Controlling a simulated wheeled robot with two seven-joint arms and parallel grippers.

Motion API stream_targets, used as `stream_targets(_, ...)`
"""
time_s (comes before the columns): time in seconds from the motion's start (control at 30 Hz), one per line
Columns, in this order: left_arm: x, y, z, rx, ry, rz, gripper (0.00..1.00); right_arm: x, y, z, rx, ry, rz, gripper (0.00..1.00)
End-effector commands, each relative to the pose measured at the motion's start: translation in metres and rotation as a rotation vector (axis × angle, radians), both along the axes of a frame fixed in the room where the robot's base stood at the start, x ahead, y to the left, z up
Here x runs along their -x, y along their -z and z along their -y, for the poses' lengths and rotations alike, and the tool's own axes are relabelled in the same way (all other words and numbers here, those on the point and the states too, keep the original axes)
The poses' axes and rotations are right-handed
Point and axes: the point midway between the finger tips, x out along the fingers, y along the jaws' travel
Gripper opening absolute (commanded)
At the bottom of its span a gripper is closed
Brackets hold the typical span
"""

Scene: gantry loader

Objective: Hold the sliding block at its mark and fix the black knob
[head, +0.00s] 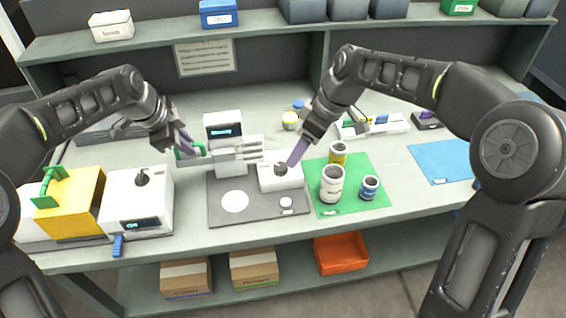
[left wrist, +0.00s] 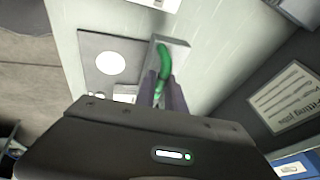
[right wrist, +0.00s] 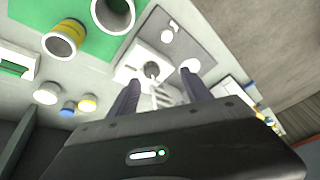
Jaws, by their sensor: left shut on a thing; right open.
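A white and grey machine with a small display (head: 224,131) stands at the table's middle, with a horizontal arm ending in several prongs (head: 252,150). My left gripper (head: 192,149) is shut on the green handle at this arm's left end. The green handle (left wrist: 163,62) shows between its fingers in the left wrist view. I cannot tell the sliding block's mark. A black knob (head: 280,169) sits on a white block (head: 283,182) right of the machine. My right gripper (head: 296,156) is open just above and beside this knob; the knob (right wrist: 152,69) lies between its fingertips in the right wrist view.
A dark grey base plate (head: 220,211) bears a white disc. A green mat (head: 376,190) with several cans lies close at right. A white box with another black knob (head: 141,178) and a yellow box (head: 76,205) stand at left. A blue mat (head: 440,161) lies clear.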

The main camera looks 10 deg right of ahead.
Motion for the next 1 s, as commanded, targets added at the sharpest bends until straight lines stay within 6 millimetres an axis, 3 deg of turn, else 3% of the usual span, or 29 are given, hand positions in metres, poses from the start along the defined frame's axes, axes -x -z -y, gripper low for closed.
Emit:
stream_targets(0.03,-0.001,-0.001,0.000,0.002,-0.004,0.003,0.00,-0.008,-0.012,0.001,0.017,-0.026,0.049,0.57)
stream_targets(0.17,-0.001,-0.001,0.000,0.002,-0.004,0.003,0.00,-0.017,-0.023,0.003,0.039,-0.058,0.103,0.57)
stream_targets(0.57,-0.001,-0.001,0.000,0.002,-0.003,0.002,0.00,-0.017,-0.019,0.002,0.039,-0.057,0.101,0.57)
stream_targets(0.77,-0.001,-0.001,0.000,0.002,-0.003,0.002,0.00,-0.021,0.000,-0.004,0.038,-0.058,0.099,0.57)
stream_targets(1.0,-0.001,-0.001,0.000,0.002,-0.003,0.002,0.00,-0.031,0.042,-0.019,0.038,-0.057,0.098,0.57)
